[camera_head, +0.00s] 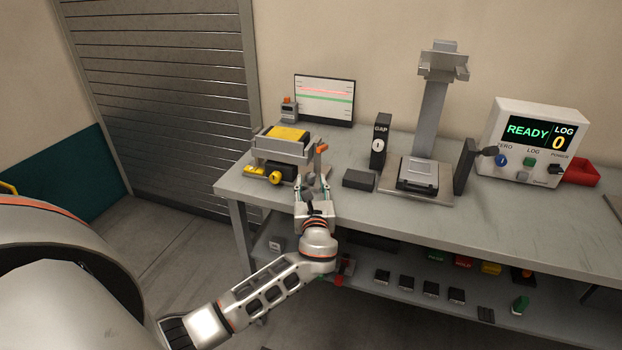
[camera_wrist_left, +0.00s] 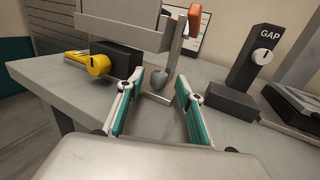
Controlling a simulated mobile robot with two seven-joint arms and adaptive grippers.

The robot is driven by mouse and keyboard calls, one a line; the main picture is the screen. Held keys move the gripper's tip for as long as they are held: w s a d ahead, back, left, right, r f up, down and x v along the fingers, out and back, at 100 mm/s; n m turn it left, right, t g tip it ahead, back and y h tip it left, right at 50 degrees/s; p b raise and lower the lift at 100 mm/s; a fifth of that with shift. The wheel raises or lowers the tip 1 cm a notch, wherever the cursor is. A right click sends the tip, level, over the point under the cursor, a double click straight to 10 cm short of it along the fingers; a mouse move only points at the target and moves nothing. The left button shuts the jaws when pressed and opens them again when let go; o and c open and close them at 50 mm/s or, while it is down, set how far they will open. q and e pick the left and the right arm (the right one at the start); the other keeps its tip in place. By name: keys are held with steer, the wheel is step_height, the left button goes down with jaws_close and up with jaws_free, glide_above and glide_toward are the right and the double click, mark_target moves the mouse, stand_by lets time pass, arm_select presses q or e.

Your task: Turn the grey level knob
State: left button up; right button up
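The grey level knob (camera_wrist_left: 159,77) is a small rounded grey knob below the upright post of the clamp stand, in the left wrist view. My left gripper (camera_wrist_left: 160,84) is open, with one teal-and-white finger on each side of the knob in that view. I see no contact, and I cannot tell how deep the knob sits between the fingertips. In the head view my left gripper (camera_head: 313,184) is at the right front of the stand with the yellow top (camera_head: 288,134), and it hides the knob. My right gripper is not in view.
A yellow knob (camera_head: 275,178) is left of my gripper. An orange-topped lever (camera_head: 321,149) rises close by it. A dark block (camera_head: 358,180) and the GAP box (camera_head: 380,140) stand to the right. The table's front edge (camera_head: 400,229) runs under my left arm.

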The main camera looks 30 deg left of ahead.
mark_target(311, 178)
arm_select(q)
steer(key=shift+x, duration=1.3)
jaws_close()
